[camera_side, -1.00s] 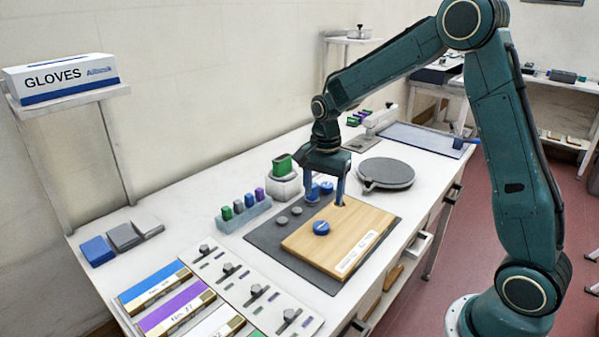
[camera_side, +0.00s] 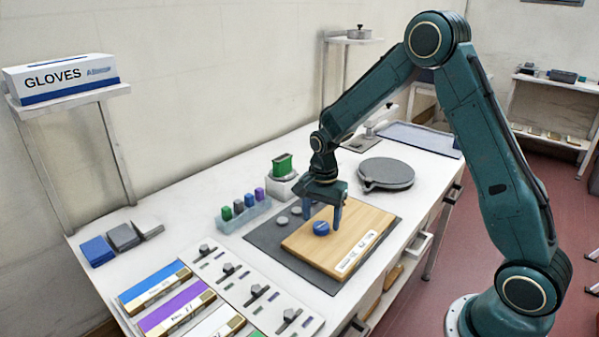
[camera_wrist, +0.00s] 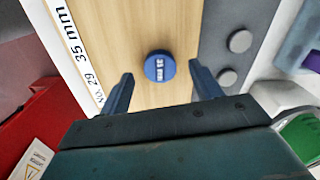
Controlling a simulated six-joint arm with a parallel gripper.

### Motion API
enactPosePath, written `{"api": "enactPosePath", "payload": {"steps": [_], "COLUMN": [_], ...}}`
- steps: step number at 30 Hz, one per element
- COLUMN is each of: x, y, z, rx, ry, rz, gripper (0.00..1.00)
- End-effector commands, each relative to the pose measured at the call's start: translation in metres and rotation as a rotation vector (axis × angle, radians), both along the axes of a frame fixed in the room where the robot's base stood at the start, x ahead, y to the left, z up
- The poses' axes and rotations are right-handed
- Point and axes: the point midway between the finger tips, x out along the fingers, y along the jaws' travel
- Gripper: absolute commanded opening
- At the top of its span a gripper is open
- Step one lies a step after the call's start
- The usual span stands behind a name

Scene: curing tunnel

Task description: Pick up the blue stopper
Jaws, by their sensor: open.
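The blue stopper (camera_side: 321,228) is a short round disc lying on the wooden board. In the wrist view the stopper (camera_wrist: 159,66) shows white lettering on its top and lies between and slightly beyond my fingertips. My gripper (camera_side: 321,217) is open and empty, pointing down over the board just behind the stopper in the side view. Its two fingers also frame the stopper in the wrist view (camera_wrist: 160,72), with a gap on each side. The fingers' exact height above the board is hard to tell.
The wooden board (camera_side: 362,218) has a white label and rests on a dark grey mat (camera_side: 262,238). Grey discs (camera_side: 282,222) lie on the mat beside the board. A pale rack with several coloured blocks (camera_side: 250,209) and a round dark plate (camera_side: 386,173) stand nearby.

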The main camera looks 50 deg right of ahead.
Motion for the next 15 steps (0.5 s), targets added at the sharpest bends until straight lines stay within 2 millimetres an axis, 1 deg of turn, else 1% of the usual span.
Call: {"api": "enactPosePath", "payload": {"steps": [1,3,6,15], "x": [0.0,0.0,0.0,0.0], "y": [0.0,0.0,0.0,0.0], "z": [-0.007,-0.014,-0.019,-0.021], "rx": [0.0,0.0,0.001,0.0], "ry": [0.003,0.003,0.002,0.001], "rz": [0.0,0.0,0.0,0.0], "gripper": [0.64,0.64,0.64,0.64]}}
